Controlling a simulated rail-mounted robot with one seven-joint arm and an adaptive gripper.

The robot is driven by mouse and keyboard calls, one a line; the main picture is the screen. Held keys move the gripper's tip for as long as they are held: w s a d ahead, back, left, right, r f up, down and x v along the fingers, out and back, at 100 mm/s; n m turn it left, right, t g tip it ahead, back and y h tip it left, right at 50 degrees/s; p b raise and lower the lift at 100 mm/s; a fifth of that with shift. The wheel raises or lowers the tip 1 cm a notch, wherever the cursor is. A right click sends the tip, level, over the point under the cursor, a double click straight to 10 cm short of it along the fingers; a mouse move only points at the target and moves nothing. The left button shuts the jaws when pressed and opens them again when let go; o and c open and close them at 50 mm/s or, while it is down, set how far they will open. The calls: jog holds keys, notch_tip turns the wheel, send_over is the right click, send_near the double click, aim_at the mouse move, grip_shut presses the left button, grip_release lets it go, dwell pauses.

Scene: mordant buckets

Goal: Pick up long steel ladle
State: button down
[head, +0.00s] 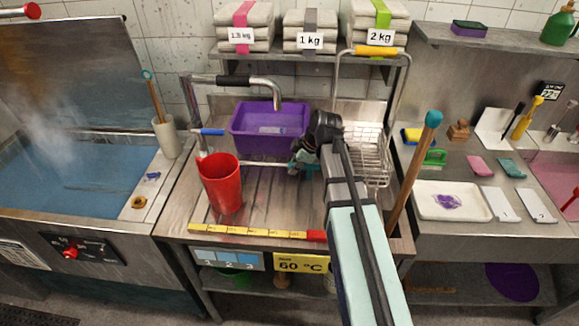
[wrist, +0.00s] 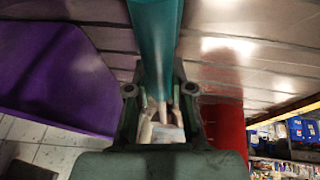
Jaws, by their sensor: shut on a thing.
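My gripper (head: 303,157) is over the back of the ribbed steel drainer, between the red cup and the wire rack. It is shut on a teal handle (wrist: 155,35), which runs between the fingers in the wrist view. In the head view a thin pale rod (head: 262,164) runs left from the gripper towards the red cup, and looks like the ladle's shaft. The ladle's bowl is not visible; the cup may hide it. I cannot tell whether the ladle is clear of the drainer.
The red cup (head: 221,186) stands left of the gripper. A purple tub (head: 270,140) is behind it, also in the wrist view (wrist: 60,75). A wire rack (head: 370,160) and a teal-topped wooden stick (head: 411,175) are to the right. A steaming blue bath (head: 70,185) lies far left.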

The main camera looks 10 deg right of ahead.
jog(key=shift+r, duration=0.15)
jog(key=shift+r+b, duration=0.45)
jog(key=shift+r, duration=0.35)
jog(key=shift+w+a+r+b, duration=0.2)
jog(key=shift+a+r+b, duration=0.25)
jog(key=shift+r, duration=0.25)
jog(key=w+a+b, duration=0.1)
jog(key=a, duration=0.4)
jog(key=w+a+b, duration=0.2)
jog(key=a, duration=0.4)
jog(key=w+a+b, duration=0.1)
jog(key=a, duration=0.4)
jog(key=shift+w+a, duration=0.25)
jog(key=shift+r, duration=0.1)
